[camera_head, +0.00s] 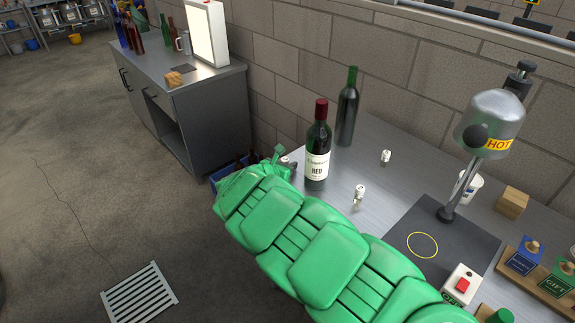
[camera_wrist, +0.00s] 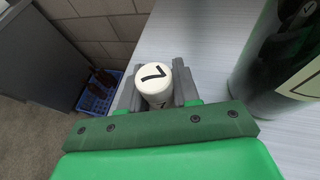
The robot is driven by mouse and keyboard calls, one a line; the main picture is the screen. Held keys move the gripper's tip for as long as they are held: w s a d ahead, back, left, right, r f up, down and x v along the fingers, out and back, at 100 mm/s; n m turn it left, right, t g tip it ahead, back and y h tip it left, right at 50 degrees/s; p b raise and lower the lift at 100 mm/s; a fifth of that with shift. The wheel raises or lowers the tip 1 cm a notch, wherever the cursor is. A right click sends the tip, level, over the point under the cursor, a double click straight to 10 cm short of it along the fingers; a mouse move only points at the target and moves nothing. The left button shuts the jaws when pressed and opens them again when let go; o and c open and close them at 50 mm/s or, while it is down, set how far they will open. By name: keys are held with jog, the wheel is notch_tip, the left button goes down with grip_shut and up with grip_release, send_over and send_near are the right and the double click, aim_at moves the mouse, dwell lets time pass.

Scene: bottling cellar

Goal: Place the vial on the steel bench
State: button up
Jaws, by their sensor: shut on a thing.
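My gripper (camera_head: 283,160) is shut on a vial with a white top marked 7 (camera_wrist: 153,77). In the wrist view the vial sits upright between the grey fingers, with its lower part hidden. In the head view only a small pale bit of it shows at the gripper. The steel bench (camera_head: 408,178) is at the right, and its bare top also shows in the wrist view (camera_wrist: 195,48). The gripper is at the bench's left end, by its edge. I cannot tell whether the vial touches the bench.
A red-wine bottle (camera_head: 317,150) stands close right of the gripper, with a dark green bottle (camera_head: 347,108) behind. Two small white vials (camera_head: 386,156) (camera_head: 359,192) stand on the bench. A blue crate (camera_wrist: 95,98) is below left.

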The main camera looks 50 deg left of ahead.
jog(key=o, duration=1)
jog(key=shift+o, duration=0.2)
jog(key=shift+r, duration=0.1)
jog(key=v, duration=1.2)
